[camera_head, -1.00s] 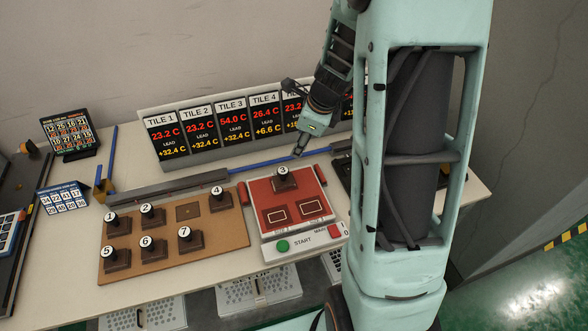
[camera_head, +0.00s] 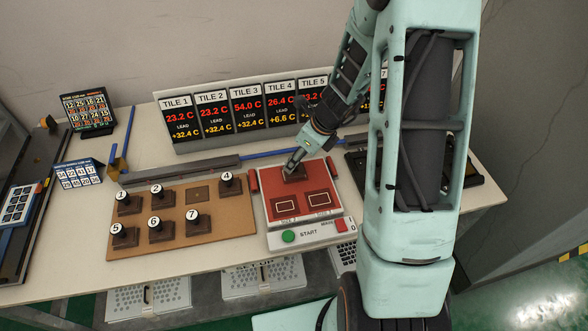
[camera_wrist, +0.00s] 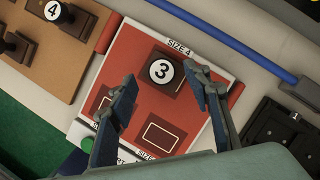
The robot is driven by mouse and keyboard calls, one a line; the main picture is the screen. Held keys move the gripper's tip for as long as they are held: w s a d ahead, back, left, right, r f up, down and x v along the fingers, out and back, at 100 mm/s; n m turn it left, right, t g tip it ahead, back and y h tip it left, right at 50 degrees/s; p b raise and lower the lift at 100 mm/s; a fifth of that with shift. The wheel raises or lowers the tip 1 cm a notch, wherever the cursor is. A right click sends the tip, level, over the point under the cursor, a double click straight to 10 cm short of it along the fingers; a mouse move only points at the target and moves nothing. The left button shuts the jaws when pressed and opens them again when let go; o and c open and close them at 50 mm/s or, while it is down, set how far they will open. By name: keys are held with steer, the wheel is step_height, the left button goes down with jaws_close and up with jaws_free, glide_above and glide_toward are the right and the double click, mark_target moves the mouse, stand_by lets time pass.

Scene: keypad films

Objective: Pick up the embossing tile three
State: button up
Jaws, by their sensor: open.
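Embossing tile three is a dark block with a round white knob top marked 3. In the wrist view the tile (camera_wrist: 162,72) sits on the upper pad of the red press plate (camera_wrist: 190,118), by the SIZE 4 label. In the head view the tile (camera_head: 294,175) is partly hidden by my gripper (camera_head: 293,164), which is just above it. In the wrist view my gripper (camera_wrist: 164,84) is open, one finger left and one right of the tile, with nothing between them held. Whether the fingers reach down to the knob's height is unclear.
A brown board (camera_head: 185,235) left of the press holds tiles 1, 2, 4, 5, 6 and 7 and one empty recess. A row of temperature displays (camera_head: 212,113) stands behind. A blue rod (camera_head: 264,153) lies between. The START button (camera_head: 288,236) is at the press front.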

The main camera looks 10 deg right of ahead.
steer(key=shift+x, duration=1.75)
steer(key=shift+w, duration=0.15)
steer(key=shift+c, duration=0.4)
jaws_close()
